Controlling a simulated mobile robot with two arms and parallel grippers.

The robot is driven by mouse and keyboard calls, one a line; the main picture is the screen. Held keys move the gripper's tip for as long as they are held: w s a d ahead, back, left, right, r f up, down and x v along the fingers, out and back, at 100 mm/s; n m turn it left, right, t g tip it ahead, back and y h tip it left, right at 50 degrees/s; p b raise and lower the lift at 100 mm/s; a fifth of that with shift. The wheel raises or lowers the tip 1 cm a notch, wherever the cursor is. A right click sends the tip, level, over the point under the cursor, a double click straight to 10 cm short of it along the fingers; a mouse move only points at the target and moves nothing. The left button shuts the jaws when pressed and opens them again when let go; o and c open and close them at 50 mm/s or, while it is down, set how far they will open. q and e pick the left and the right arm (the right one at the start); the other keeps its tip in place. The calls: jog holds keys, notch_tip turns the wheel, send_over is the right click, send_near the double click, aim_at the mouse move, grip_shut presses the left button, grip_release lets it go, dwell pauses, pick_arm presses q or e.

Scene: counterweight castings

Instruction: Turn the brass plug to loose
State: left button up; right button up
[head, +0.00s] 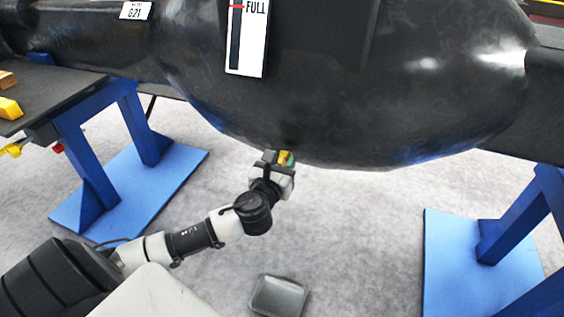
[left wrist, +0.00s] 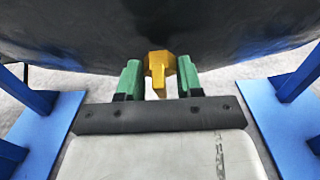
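The brass plug (left wrist: 160,66) sits at the underside of the large black casting (head: 350,90), with a narrow tab hanging down from its wider head. In the head view only a small yellow piece of the plug (head: 284,157) shows beside my gripper. My left gripper (left wrist: 159,80) is just below the casting, its green fingers standing on either side of the plug. A gap shows between the left finger and the plug; the right finger looks very close to it, and contact cannot be told. My right gripper is in neither view.
Blue stands (head: 100,150) and (head: 510,240) support the casting at both sides. A gauge strip marked FULL (head: 247,45) is on its front. A dark table (head: 45,90) with yellow and wooden blocks is at left. A grey dish (head: 278,296) lies on the open floor.

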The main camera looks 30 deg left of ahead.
pick_arm(q)
jog(key=c, duration=0.5)
